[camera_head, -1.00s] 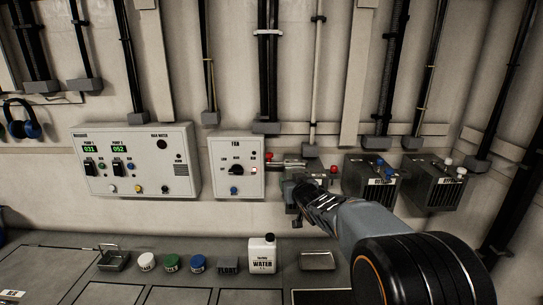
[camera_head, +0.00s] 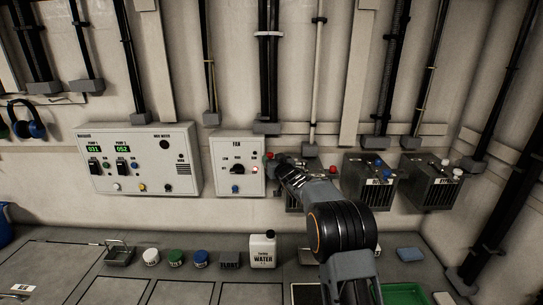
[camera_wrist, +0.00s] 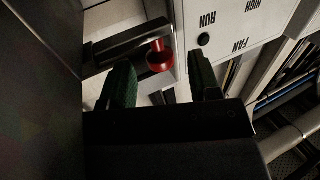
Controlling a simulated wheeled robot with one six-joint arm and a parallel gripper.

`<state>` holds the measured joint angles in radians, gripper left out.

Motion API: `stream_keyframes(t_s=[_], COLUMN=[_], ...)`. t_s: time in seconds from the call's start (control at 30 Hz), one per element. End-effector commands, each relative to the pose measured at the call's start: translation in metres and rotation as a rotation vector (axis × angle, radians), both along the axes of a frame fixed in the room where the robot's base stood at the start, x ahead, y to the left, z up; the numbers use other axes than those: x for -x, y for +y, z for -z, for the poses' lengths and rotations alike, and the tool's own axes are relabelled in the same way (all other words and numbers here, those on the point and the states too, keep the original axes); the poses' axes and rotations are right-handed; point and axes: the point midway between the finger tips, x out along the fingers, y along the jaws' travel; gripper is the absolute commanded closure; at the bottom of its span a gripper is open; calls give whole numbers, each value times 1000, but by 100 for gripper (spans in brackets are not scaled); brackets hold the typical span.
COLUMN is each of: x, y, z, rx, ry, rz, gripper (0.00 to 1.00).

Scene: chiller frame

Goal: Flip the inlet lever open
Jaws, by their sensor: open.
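A small red knob (camera_head: 269,155) sits at the right edge of the fan box, at the left end of a grey unit mostly hidden behind my arm. A second red knob (camera_head: 333,169) is at that unit's right side. In the wrist view a red knob (camera_wrist: 160,56) on a dark bar lies just beyond and between the fingertips, close to the fan panel. My gripper (camera_wrist: 163,75) is open, with a green-padded finger on each side and nothing held. Contact with the knob cannot be told. No inlet label is readable.
The fan box (camera_head: 237,166) is immediately left of my gripper, with the pump box (camera_head: 138,160) farther left. Dark finned units (camera_head: 370,181) stand to the right. The bench below holds a water bottle (camera_head: 262,250), several lidded jars and a green tray (camera_head: 404,295).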

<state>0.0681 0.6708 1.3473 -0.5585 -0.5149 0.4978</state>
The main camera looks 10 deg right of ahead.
Motion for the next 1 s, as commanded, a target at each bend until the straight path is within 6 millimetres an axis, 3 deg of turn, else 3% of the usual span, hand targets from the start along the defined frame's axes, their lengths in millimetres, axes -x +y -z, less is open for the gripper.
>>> stream_keyframes(t_s=[0.2,0.6,1.0], x=[-14,-17,-17], y=[3,4,4], z=[0,0,0], rx=[-1,0,0], ry=[1,0,0], rz=[-1,0,0], gripper=[43,43,82])
